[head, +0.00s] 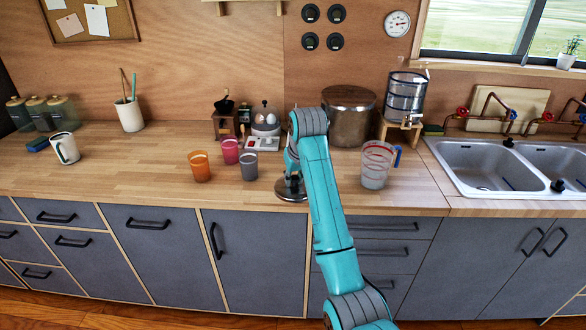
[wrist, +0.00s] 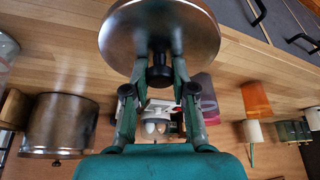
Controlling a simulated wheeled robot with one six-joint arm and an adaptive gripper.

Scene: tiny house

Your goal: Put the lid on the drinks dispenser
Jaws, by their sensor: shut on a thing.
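The drinks dispenser (head: 405,98) is a clear banded vessel with a tap low at its front. It stands on a wooden stand (head: 388,131) at the back of the counter, left of the sink; its rim is hard to make out. My gripper (head: 292,181) is at the counter's front, left of and nearer than the dispenser. In the wrist view my gripper (wrist: 159,72) is shut on the black knob of a round, shiny metal lid (wrist: 160,28). The lid also shows in the head view (head: 291,195), roughly level; I cannot tell whether it touches the counter.
A measuring jug (head: 377,165) stands in front of the dispenser. A large metal pot (head: 349,118) is left of the dispenser. Orange (head: 200,167), pink (head: 231,151) and grey (head: 249,166) cups stand left of my gripper. The sink (head: 482,167) lies right.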

